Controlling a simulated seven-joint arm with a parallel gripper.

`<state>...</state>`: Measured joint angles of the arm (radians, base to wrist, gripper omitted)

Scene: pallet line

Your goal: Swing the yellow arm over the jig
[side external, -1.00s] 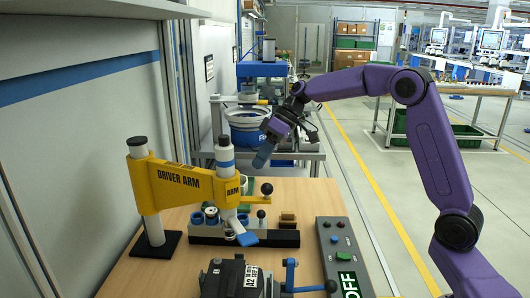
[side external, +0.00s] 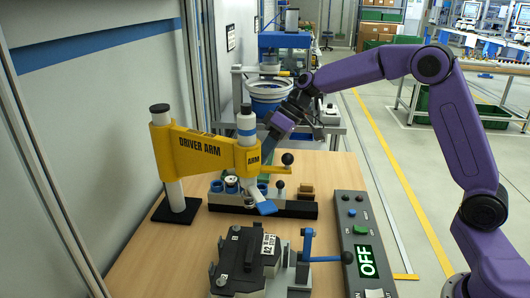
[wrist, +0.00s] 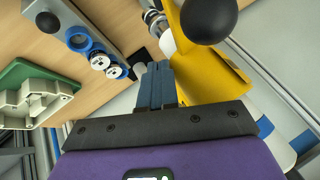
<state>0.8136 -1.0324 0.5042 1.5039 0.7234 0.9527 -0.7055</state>
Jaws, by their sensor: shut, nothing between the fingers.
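The yellow driver arm (side external: 200,149) is carried on a white post with a black foot at left. Its other end holds an upright white tool with a blue band (side external: 246,128), and a short yellow bar with a black ball knob (side external: 287,158) sticks out there. A dark clamp fixture, perhaps the jig (side external: 245,262), stands in front of the arm, with nothing yellow above it. My gripper (side external: 269,138) is just right of the tool end, fingers pointing down. In the wrist view its fingers (wrist: 157,88) are shut and empty, beside the yellow arm (wrist: 205,65); contact is unclear.
A rack with blue rings (side external: 231,185) and a blue-ended part lies under the arm's tool end. A blue crank lever (side external: 308,246) stands right of the fixture. A control box (side external: 361,240) showing OFF is at right. Bare wooden table (side external: 330,170) lies behind the box.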

